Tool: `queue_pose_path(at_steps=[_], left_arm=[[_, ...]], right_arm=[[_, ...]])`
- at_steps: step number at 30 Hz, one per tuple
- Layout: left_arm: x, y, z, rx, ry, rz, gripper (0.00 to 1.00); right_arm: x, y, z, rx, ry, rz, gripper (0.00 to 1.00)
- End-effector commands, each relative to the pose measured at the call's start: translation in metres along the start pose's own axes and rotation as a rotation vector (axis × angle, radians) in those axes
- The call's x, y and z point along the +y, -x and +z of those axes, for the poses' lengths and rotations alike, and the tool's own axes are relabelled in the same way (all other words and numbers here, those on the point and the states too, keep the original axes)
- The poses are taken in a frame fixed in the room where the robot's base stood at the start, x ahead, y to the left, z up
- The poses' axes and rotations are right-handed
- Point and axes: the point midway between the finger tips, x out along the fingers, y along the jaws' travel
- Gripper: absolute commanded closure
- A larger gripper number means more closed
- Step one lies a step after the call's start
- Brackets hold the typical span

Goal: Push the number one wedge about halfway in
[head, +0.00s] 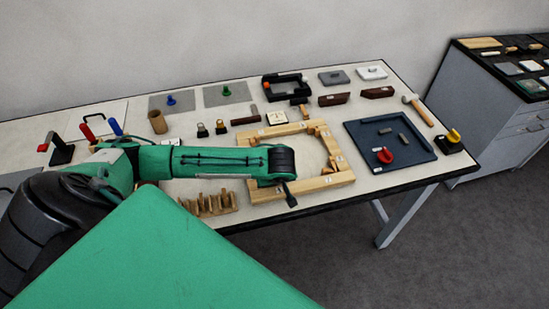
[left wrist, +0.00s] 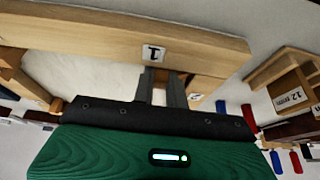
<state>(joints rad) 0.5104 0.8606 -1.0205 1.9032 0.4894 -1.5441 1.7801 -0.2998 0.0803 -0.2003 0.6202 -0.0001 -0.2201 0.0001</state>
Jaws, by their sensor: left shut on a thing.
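The light wooden frame (head: 318,184) lies on the table, partly hidden behind my left arm in the head view. In the left wrist view, a frame rail (left wrist: 80,35) runs across the top with a white label "1" (left wrist: 153,52). My left gripper (left wrist: 161,88) is just below that label. Its dark fingers are shut on a small brownish wooden piece (left wrist: 160,77), mostly hidden between them, that looks like the wedge. I cannot tell how far it sits in the frame. A label "2" (left wrist: 195,97) shows beside the fingers. My right gripper is out of view.
A slotted wooden block (head: 209,206) stands at the table's front edge, left of the frame. A dark blue tray (head: 360,140) with a red-handled item lies to the right. A wooden piece labelled "12 mm" (left wrist: 288,97) is in the left wrist view.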

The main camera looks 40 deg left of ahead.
Motion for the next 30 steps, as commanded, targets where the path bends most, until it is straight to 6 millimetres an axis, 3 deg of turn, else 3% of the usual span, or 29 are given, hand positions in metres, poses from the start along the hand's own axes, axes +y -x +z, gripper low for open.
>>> queue_pose_path(at_steps=[1,2,5,17,20,30], left_arm=[[0.000,0.000,-0.001,0.001,0.001,0.001,1.00],[0.000,0.000,-0.001,0.001,0.001,0.001,0.82],[0.001,0.000,-0.001,0.001,0.001,0.001,0.64],[0.001,0.008,0.000,0.001,0.001,0.004,0.64],[0.001,0.022,0.000,0.001,0.000,0.005,0.64],[0.001,0.099,0.001,0.001,0.000,0.007,0.64]], right_arm=[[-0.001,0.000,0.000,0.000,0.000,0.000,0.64],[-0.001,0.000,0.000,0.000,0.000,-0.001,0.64],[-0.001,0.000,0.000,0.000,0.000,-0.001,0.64],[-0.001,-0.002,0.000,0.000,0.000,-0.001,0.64],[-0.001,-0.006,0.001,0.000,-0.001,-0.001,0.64],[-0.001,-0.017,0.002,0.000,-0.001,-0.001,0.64]])
